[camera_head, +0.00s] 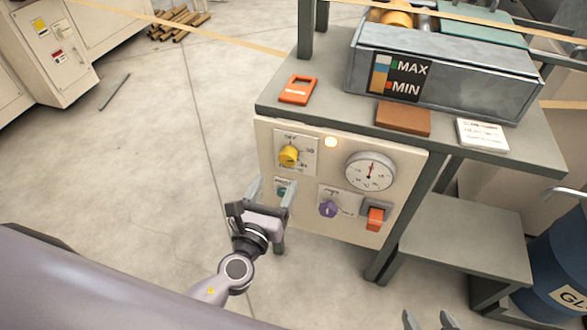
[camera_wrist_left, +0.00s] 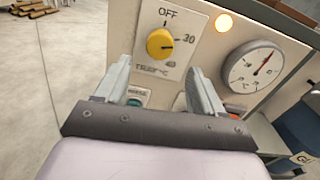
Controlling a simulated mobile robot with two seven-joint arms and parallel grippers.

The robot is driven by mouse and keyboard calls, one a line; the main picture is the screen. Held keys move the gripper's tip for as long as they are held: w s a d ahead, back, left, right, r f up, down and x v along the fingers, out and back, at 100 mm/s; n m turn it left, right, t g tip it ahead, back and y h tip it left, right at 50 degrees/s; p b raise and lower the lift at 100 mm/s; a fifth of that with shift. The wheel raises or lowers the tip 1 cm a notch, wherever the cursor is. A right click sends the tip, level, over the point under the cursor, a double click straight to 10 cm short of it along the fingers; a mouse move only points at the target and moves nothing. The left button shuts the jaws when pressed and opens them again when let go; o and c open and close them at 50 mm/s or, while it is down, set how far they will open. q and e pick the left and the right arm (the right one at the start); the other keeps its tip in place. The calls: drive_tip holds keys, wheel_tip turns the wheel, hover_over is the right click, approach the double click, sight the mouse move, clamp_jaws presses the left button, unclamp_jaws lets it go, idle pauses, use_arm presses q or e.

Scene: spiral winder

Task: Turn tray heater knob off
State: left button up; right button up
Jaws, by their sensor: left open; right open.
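The yellow tray heater knob (camera_head: 289,156) sits on a white plate at the upper left of the cream control panel (camera_head: 312,192). In the left wrist view the knob (camera_wrist_left: 160,43) has OFF printed above it and 30 to its right; its pointer seems to face right, away from OFF. My left gripper (camera_head: 271,188) is open and empty, just below and in front of the knob, apart from it. In the left wrist view its two fingers (camera_wrist_left: 160,82) stand below the knob, one on each side. My right gripper (camera_head: 429,320) shows only its fingertips at the bottom edge, open and empty.
A lit lamp (camera_head: 330,142), a round gauge (camera_head: 370,171), a purple knob (camera_head: 327,209), an orange switch (camera_head: 375,217) and a green button (camera_head: 282,191) share the panel. Above it, a grey bench top (camera_head: 345,108) juts out. Open floor lies left.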

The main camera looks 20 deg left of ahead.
sight(286, 162)
use_arm(q)
drive_tip(key=shift+w+d, duration=0.1)
drive_tip(key=shift+w, duration=3.4)
drive_tip(key=c, duration=1.1)
